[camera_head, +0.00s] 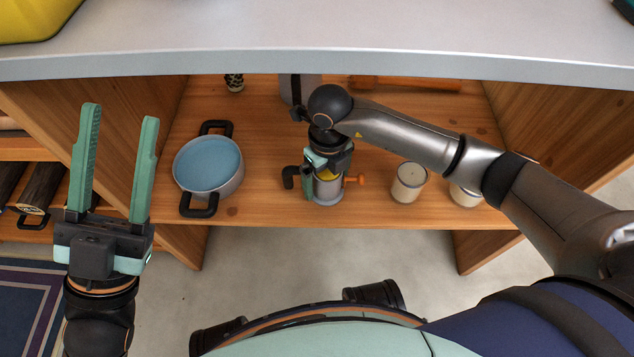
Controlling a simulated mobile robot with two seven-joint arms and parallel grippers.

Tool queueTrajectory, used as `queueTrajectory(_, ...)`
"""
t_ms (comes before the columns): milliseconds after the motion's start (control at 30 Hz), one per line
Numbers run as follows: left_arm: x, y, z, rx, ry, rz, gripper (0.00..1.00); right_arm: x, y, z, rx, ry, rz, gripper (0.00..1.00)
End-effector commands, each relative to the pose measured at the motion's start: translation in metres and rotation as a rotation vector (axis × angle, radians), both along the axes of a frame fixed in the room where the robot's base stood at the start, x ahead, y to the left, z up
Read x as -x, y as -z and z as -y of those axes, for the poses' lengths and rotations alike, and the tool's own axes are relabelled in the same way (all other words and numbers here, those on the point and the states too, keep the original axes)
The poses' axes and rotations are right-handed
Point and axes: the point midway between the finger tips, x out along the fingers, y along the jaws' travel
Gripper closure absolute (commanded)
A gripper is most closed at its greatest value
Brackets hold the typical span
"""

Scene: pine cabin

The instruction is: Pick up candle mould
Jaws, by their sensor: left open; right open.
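What looks like the candle mould (328,190) is a small metallic cylinder with a grey base, a yellow top part, an orange knob on its right and a dark handle shape on its left. It stands on the wooden shelf near the front edge. My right gripper (321,180) reaches down over it, open, with a teal finger beside its left side. The other finger is mostly hidden, and I cannot tell if either touches. My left gripper (120,112) is open and empty, pointing up at the left, away from the mould.
A blue-filled pot (208,164) with black handles stands left on the shelf (260,205). A white candle cup (408,182) and another (465,195) stand right. A grey container (300,88) is behind my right wrist. The grey countertop (320,45) overhangs the shelf.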

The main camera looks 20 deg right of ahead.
Motion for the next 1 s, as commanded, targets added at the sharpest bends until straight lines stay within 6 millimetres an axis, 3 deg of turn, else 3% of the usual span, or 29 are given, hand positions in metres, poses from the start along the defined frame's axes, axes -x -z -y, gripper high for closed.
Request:
queueTrajectory(67, -0.0001, 0.0069, 0.0007, -0.004, -0.001, -0.001, 0.50, -0.0001, 0.0106, 0.0002, 0.000, 0.001, 0.000, 0.00)
queueTrajectory(300, -0.0001, 0.0051, 0.0009, -0.005, -0.002, -0.001, 0.50, -0.0004, 0.0097, 0.0002, 0.000, 0.001, 0.001, 0.01)
queueTrajectory(1000, -0.0001, 0.0051, 0.0008, -0.004, -0.001, -0.002, 0.50, -0.0004, 0.0093, 0.0002, -0.001, 0.000, 0.002, 0.80)
